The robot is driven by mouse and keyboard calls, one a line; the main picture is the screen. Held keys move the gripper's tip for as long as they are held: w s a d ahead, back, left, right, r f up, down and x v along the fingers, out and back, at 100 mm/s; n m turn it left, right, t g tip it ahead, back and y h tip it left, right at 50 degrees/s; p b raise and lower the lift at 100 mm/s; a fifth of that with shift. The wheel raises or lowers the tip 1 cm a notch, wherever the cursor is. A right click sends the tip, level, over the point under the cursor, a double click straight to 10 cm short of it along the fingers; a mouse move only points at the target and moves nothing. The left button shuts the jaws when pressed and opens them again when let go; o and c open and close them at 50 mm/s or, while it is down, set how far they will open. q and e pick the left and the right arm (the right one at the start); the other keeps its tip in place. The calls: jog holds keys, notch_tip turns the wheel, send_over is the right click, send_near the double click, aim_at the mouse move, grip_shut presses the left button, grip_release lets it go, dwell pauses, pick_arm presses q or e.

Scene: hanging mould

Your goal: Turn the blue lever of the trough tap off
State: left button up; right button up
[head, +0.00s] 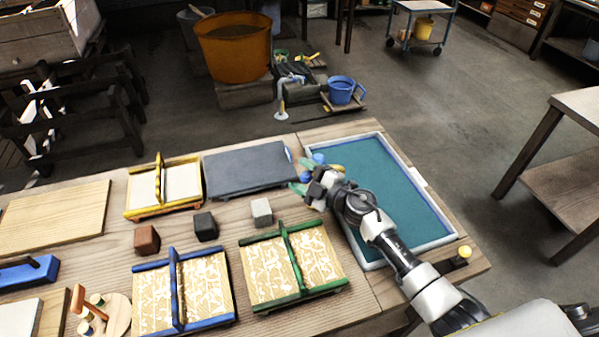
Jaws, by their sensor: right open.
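The trough (437,240) is a pale-rimmed basin with a teal inside, at the right end of the workbench. My right gripper (297,175) is open over the trough's far left corner, its fingers pointing left. A small blue knob-like part (318,158) shows right beside the fingers; I cannot tell whether it is the tap's lever or whether the gripper touches it. The gripper hides part of this corner. A grey pipe with a bent top (283,92) stands beyond the bench's far edge. My left gripper is not in view.
A dark grey slab (247,167) lies just left of the gripper. Moulds with yellow (160,172), blue (176,287) and green (286,250) bars and several small blocks cover the bench. An orange tub (233,52) and a blue bucket (342,90) stand behind it.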

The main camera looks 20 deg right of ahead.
jog(key=shift+w+a, duration=0.2)
jog(key=shift+w, duration=0.05)
jog(key=shift+c, duration=1.6)
grip_shut()
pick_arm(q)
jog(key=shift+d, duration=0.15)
